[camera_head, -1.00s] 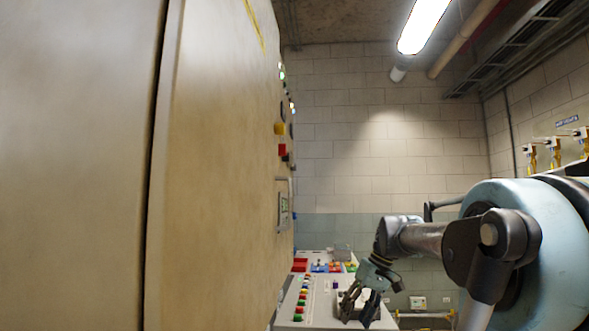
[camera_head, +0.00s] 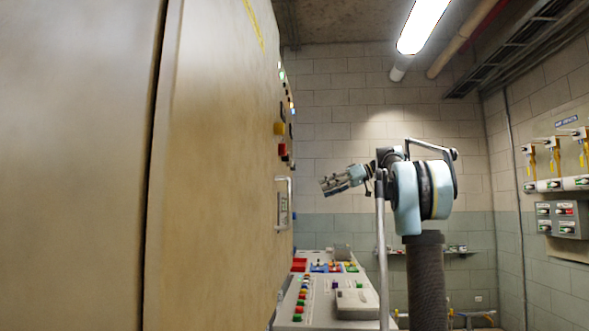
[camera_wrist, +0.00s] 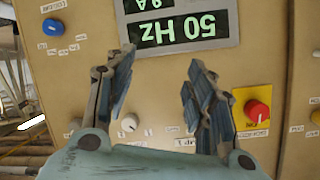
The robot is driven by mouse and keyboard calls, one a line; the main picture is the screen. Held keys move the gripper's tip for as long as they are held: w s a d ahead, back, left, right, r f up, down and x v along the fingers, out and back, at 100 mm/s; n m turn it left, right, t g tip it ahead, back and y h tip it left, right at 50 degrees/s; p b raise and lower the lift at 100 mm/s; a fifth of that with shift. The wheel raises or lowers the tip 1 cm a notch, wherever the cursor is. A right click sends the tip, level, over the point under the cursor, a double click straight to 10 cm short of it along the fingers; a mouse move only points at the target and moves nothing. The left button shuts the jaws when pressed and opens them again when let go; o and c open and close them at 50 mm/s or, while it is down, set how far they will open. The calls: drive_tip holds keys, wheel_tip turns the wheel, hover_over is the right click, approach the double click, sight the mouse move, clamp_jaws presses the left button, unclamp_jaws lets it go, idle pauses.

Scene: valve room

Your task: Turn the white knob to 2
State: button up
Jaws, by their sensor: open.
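A white knob (camera_wrist: 129,122) sits on the beige cabinet panel in the wrist view, low and beside the left finger. Small labels surround it, but their figures are too small to read. My gripper (camera_wrist: 160,62) is open and empty, facing the panel, with its fingers spread on both sides of the panel area below the display. In the head view my gripper (camera_head: 328,186) is raised above the console and points left toward the cabinet (camera_head: 215,180), with a gap between them. The knob cannot be made out in the head view.
The wrist view shows an upside-down display (camera_wrist: 178,25) reading 50 Hz, a blue knob (camera_wrist: 53,27) and a red knob (camera_wrist: 257,110) on a yellow plate. A handle (camera_head: 289,202) sticks out from the cabinet. A console (camera_head: 318,295) with coloured buttons stands below my gripper.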

sight(290, 163)
drive_tip(key=w+d+r+n+y, duration=0.3)
drive_tip(key=w+r+n+y, duration=0.15)
drive_tip(key=w+r, duration=0.6)
drive_tip(key=a, duration=1.7)
drive_tip(key=shift+r, duration=0.25)
drive_tip(key=shift+a+h, duration=0.1)
drive_tip(key=shift+h, duration=0.15)
